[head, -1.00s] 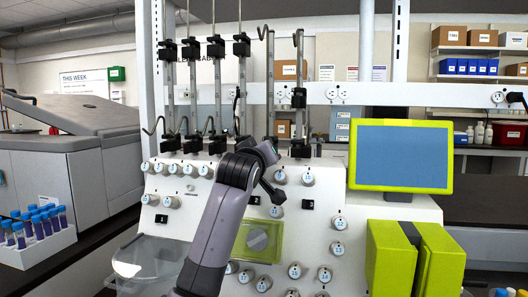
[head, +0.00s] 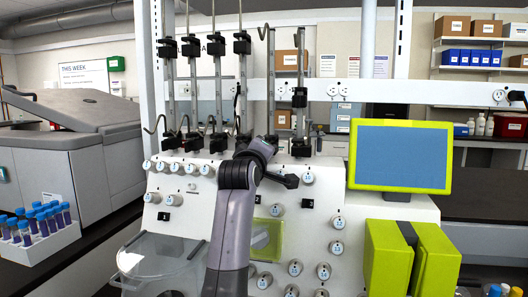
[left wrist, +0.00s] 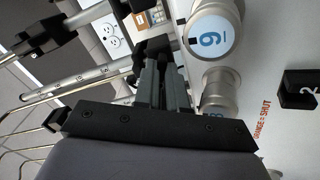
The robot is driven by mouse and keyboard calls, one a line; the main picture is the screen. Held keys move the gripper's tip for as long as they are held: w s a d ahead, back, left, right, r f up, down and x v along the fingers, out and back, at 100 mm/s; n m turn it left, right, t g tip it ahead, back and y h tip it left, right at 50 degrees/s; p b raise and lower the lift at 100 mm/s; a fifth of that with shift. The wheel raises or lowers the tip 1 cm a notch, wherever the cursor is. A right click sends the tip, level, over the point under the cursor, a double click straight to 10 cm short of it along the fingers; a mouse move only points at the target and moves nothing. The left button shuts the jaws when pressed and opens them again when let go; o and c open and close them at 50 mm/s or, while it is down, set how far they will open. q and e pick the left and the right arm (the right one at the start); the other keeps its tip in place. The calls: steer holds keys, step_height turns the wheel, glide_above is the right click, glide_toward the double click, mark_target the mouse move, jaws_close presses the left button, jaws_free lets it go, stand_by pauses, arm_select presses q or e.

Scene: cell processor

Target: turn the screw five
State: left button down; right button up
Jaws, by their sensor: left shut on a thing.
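My left gripper (head: 264,146) reaches up to the front of the white machine, near the black clamps on the rods. In the left wrist view, its two fingers (left wrist: 160,68) are close together, shut on a small part that they mostly hide; I take it to be the screw. Its number cannot be read. A round metal knob (left wrist: 209,38) with a blue mark like a 6 or 9 stands right beside the fingers. Another metal knob (left wrist: 219,90) lies beside it, its label partly covered by the gripper. My right gripper is not in view.
Numbered knobs (head: 308,178) cover the white panel (head: 310,230). Black clamps (head: 243,143) on upright rods stand above. A green-framed screen (head: 402,155) is at right, with green blocks (head: 388,258) below. A tube rack (head: 55,240) is at far left.

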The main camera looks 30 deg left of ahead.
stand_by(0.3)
arm_select(q)
steer(key=c, duration=1.2)
jaws_free()
steer(key=shift+f, duration=0.1)
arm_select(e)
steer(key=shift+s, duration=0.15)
